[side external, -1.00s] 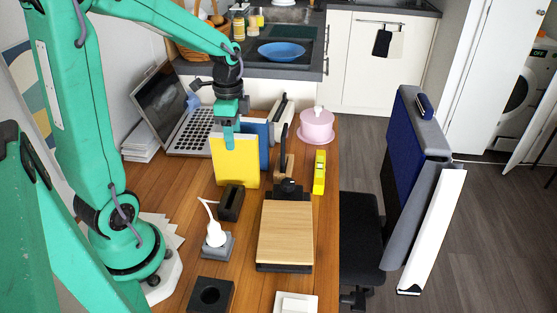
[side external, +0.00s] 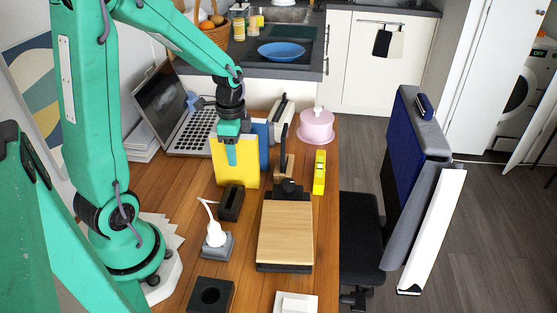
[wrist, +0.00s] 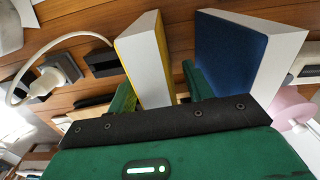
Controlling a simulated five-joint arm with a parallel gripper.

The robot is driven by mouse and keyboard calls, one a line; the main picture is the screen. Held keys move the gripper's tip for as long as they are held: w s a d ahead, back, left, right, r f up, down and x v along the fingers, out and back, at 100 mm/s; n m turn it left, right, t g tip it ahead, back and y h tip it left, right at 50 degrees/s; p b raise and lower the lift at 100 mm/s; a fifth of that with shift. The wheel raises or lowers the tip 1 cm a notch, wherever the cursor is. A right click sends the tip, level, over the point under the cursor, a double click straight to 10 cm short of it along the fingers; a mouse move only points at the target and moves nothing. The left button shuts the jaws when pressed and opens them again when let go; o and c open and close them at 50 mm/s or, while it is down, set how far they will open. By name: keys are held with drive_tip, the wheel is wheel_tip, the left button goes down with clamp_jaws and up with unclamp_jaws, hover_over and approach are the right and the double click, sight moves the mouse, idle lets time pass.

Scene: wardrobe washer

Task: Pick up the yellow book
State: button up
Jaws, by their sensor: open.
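The yellow book (side external: 236,175) stands upright on the wooden table, beside a blue book (side external: 264,144). My gripper (side external: 231,154) is open at the top of the yellow book, with a finger in front of its yellow cover. In the wrist view, the yellow book (wrist: 147,62) shows its white page edge between the two green fingers of my gripper (wrist: 160,85). The fingers look apart, with a gap on both sides. The blue book (wrist: 240,55) stands to the right of the right finger. Any contact with the yellow book cannot be seen.
A black block (side external: 231,203) stands close in front of the yellow book. A white cable with its plug (side external: 215,235), a wooden board (side external: 285,232), a yellow level (side external: 319,172) and a pink pot (side external: 316,126) are nearby. A laptop (side external: 190,130) lies behind left.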

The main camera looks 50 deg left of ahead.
drive_tip(key=shift+c, duration=0.2)
clamp_jaws()
drive_tip(key=shift+r, duration=0.2)
drive_tip(key=r, duration=0.4)
drive_tip(key=shift+d+r, duration=0.1)
drive_tip(key=shift+d, duration=0.15)
drive_tip(key=s+d+r, duration=0.2)
drive_tip(key=d+r, duration=0.4)
drive_tip(key=d, duration=0.5)
drive_tip(key=shift+r, duration=0.25)
